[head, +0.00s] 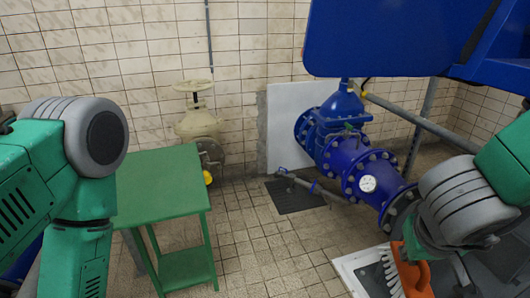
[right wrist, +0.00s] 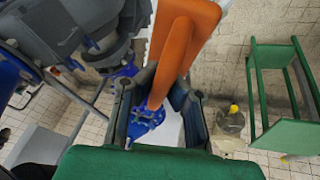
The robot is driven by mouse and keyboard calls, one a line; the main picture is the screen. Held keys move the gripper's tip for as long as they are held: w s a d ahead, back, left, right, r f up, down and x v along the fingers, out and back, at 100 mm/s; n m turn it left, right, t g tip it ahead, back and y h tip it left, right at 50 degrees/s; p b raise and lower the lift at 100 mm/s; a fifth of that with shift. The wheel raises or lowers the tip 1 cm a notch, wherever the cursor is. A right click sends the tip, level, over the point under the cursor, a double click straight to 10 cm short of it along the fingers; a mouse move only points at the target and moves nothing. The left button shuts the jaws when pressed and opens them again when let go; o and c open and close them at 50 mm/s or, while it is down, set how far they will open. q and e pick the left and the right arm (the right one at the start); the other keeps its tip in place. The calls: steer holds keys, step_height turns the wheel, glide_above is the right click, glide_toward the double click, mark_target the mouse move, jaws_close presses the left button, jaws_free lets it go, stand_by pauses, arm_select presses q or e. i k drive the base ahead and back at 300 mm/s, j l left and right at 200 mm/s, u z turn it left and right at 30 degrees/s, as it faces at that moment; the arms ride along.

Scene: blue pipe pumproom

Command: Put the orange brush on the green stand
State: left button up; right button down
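The orange brush (head: 414,276) is at the lower right of the head view, with pale bristles on its left side. My right gripper (right wrist: 163,105) is shut on it. In the right wrist view the orange brush (right wrist: 180,40) sticks up from between the dark fingers. The green stand (head: 165,190) is a table with a flat, bare top and a lower shelf, left of centre in the head view. The green stand (right wrist: 285,135) also shows at the right of the wrist view, apart from the brush. My left arm is at the left edge; its gripper is outside the picture.
A blue pipe with a valve (head: 345,150) stands between the stand and my right arm. A beige valve (head: 198,125) is behind the stand. A dark floor grate (head: 295,195) lies on the tiles. A blue structure (head: 390,40) hangs at the upper right. Tiled floor (head: 260,255) is clear in front.

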mark_target(157, 165)
steer(key=u, duration=1.85)
steer(key=i+l+u, duration=0.1)
steer(key=l, duration=0.2)
steer(key=i+l+u, duration=0.2)
steer(key=i+l, duration=0.15)
steer(key=l, duration=0.3)
steer(key=i+l+u, duration=0.1)
steer(key=l, duration=0.25)
steer(key=i+l+u, duration=0.1)
steer(key=l, duration=0.25)
